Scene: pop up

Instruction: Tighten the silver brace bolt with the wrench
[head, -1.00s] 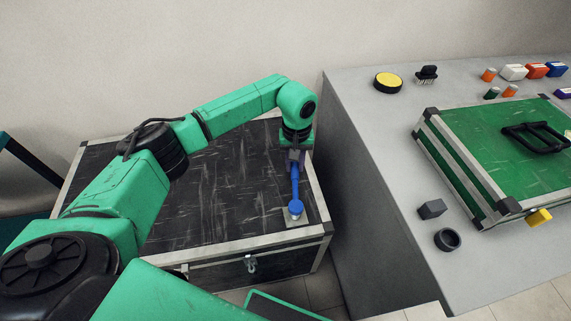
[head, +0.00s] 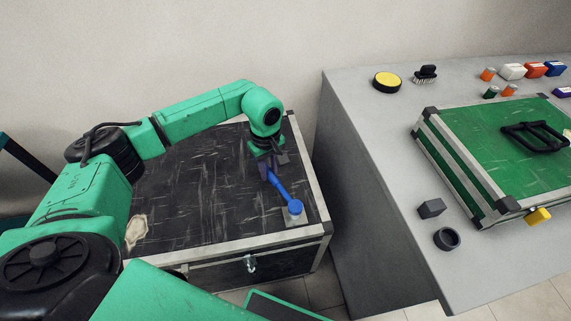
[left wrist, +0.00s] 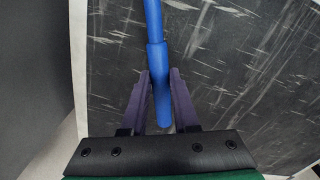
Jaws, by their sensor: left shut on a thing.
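The blue wrench (head: 282,190) lies over the top of the black case, its round head (head: 295,207) at the grey brace plate (head: 296,220) near the case's front right corner. The silver bolt is hidden under the wrench head. My left gripper (head: 267,172) is shut on the wrench's handle end, at the far left of the head. In the left wrist view the blue handle (left wrist: 155,60) runs up from between the purple fingers (left wrist: 160,100). My right gripper is not in view.
The black case (head: 200,190) has a pale metal edge and a front latch (head: 250,264). A grey table (head: 380,180) stands to the right with a green case (head: 490,150), a yellow disc (head: 387,82), a brush (head: 425,74) and small blocks. A gap separates case and table.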

